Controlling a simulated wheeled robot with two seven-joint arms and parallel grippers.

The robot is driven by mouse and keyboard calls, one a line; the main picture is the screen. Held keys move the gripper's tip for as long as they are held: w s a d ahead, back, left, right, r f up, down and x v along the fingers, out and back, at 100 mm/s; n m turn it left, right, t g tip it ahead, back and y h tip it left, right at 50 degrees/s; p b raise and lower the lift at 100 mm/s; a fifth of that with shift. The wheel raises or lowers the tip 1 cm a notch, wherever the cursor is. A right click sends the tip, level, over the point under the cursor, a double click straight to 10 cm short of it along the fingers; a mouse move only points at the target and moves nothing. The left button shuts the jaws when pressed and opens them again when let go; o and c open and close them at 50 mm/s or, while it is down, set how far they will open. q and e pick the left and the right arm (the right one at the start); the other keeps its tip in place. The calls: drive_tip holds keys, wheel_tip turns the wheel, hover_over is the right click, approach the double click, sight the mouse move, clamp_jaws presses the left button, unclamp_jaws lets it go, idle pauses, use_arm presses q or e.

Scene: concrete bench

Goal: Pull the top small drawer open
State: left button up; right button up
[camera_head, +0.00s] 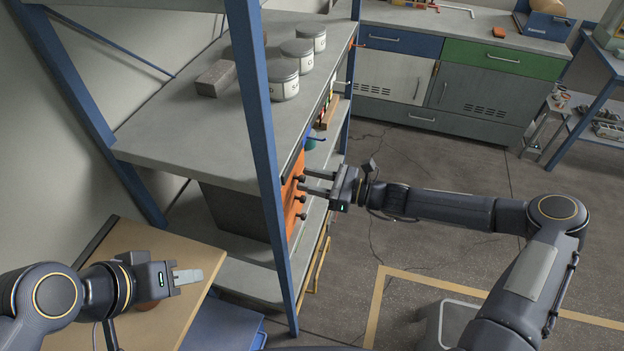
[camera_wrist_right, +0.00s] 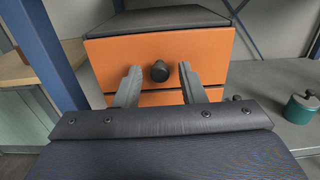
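The small drawer unit stands on the middle level of the shelf rack, with orange fronts and dark round knobs. Its dark body (camera_head: 235,211) shows below the upper shelf board. The top drawer (camera_wrist_right: 210,48) faces the right wrist camera and looks closed, with its knob (camera_wrist_right: 160,71) at the middle. My right gripper (camera_head: 304,182) points at the orange fronts. In the wrist view, its open fingers (camera_wrist_right: 158,72) stand either side of the knob, with gaps on both sides. My left gripper (camera_head: 188,276) is empty above the wooden surface at lower left; its finger gap cannot be made out.
A blue rack post (camera_head: 262,150) stands close beside the drawers. Pale tins (camera_head: 283,80) and a grey block (camera_head: 216,78) sit on the shelf above. A green weight-like object (camera_wrist_right: 303,106) is right of the unit. Open floor lies right of the rack.

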clamp_jaws()
drive_tip(key=p+v, duration=0.1)
drive_tip(key=v, duration=1.1)
drive_tip(key=shift+d, duration=0.15)
drive_tip(key=shift+o, duration=0.7)
unclamp_jaws()
